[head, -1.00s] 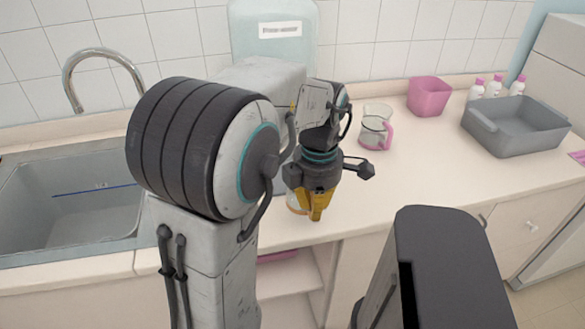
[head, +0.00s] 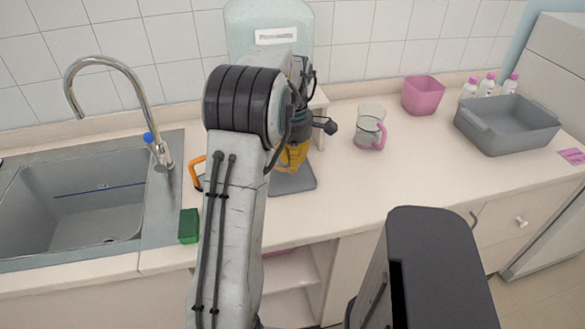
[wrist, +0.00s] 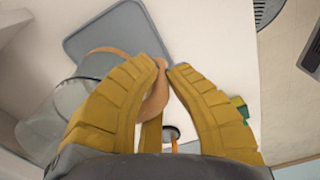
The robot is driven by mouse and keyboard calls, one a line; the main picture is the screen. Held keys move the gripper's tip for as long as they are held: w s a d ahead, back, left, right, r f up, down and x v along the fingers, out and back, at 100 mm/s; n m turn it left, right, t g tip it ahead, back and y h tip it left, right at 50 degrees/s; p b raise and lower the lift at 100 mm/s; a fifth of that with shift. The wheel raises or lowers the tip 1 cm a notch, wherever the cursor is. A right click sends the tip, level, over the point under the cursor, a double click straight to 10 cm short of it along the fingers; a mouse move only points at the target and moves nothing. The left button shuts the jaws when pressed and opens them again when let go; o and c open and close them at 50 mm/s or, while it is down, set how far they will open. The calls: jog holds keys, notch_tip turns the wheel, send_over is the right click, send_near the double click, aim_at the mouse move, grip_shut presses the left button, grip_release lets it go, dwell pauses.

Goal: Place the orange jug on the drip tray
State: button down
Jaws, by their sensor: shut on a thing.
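My gripper (head: 291,158) is shut on the tan-orange handle (wrist: 157,98) of the orange jug (wrist: 45,108), whose clear body shows at the left of the wrist view. In the head view the jug is hidden behind my gripper and arm. The drip tray, a flat grey rectangle, lies on the counter under my gripper in the head view (head: 301,180). It also shows at the top of the wrist view (wrist: 105,32), where the jug overlaps its near part. I cannot tell whether the jug touches the tray.
A clear jug with a pink handle (head: 370,130) stands right of the tray. A pink bin (head: 423,95), bottles and a grey tub (head: 508,125) are further right. A green sponge (head: 188,226), an orange-handled item (head: 195,170) and the sink (head: 75,210) are left.

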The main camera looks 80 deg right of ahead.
jog(key=shift+w+d+f, duration=0.15)
jog(key=shift+d+f, duration=0.05)
jog(key=shift+f, duration=1.6)
jog(key=shift+f, duration=0.2)
jog(key=c, duration=1.4)
grip_release()
jog(key=shift+r, duration=0.1)
notch_tip(320, 180, up, 12)
jog(key=shift+r+p, duration=0.15)
jog(key=shift+p, duration=0.5)
